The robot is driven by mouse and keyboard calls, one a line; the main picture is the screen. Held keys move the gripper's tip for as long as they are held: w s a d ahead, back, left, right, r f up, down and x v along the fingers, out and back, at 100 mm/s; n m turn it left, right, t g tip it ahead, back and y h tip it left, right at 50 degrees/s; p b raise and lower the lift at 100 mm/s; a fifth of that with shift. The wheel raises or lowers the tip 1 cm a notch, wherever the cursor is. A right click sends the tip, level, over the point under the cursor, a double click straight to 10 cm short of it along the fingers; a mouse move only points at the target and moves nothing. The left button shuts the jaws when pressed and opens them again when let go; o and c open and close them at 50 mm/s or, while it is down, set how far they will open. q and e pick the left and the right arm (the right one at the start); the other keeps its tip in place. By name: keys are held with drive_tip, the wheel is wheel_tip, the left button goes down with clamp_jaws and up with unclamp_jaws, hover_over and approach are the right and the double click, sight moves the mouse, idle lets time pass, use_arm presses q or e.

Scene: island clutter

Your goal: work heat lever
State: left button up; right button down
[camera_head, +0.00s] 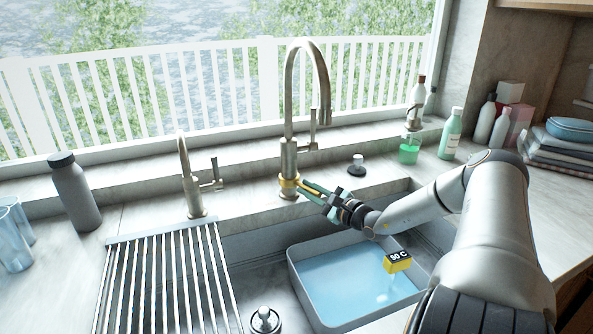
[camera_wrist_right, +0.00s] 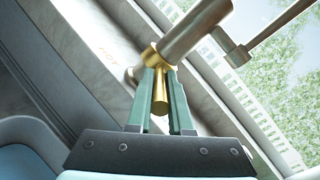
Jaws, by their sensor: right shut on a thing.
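The heat lever is a gold collar with a short gold handle, low on the tall brushed-metal tap (camera_head: 290,155). In the head view the gold collar of the heat lever (camera_head: 289,184) shows at the tap's base. My right gripper (camera_head: 305,187) reaches it from the right, with green fingers shut on the handle. In the right wrist view the lever's gold handle (camera_wrist_right: 160,100) sits between the two fingers of the right gripper (camera_wrist_right: 159,80). Part of the handle is hidden by the fingers in the head view. My left gripper is not in view.
A grey basin (camera_head: 300,285) of water with a "50 C" marker (camera_head: 398,262) stands in the sink below my arm. A smaller tap (camera_head: 190,180), drying rack (camera_head: 165,238) and dark bottle (camera_head: 75,192) are left. Soap bottles (camera_head: 450,135) stand right. "HOT" is marked on the counter (camera_wrist_right: 108,57).

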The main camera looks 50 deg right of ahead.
drive_tip(key=shift+s+d+f+n+y+b, duration=0.15)
drive_tip(key=shift+d+n+y+b, duration=0.15)
drive_tip(key=shift+y+b, duration=0.15)
drive_tip(key=shift+w+d+f+n+y+b, duration=0.1)
drive_tip(key=shift+d+f+n+y+b, duration=0.05)
drive_tip(key=shift+n+y+b, duration=0.25)
drive_tip(key=shift+d+y+b, duration=0.2)
drive_tip(key=shift+y+b, duration=0.15)
drive_tip(key=shift+y, duration=0.2)
use_arm(q)
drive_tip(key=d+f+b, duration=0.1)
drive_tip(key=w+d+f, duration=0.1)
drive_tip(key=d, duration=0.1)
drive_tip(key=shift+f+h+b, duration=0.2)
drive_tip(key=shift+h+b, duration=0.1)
drive_tip(key=shift+b, duration=0.1)
use_arm(e)
drive_tip(key=shift+d+r+n+y, duration=0.25)
drive_tip(key=shift+d+n+y, duration=0.05)
drive_tip(key=shift+n+y, duration=0.55)
drive_tip(key=c, duration=0.8)
unclamp_jaws()
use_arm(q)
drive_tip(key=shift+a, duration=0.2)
use_arm(e)
drive_tip(key=shift+r, duration=0.1)
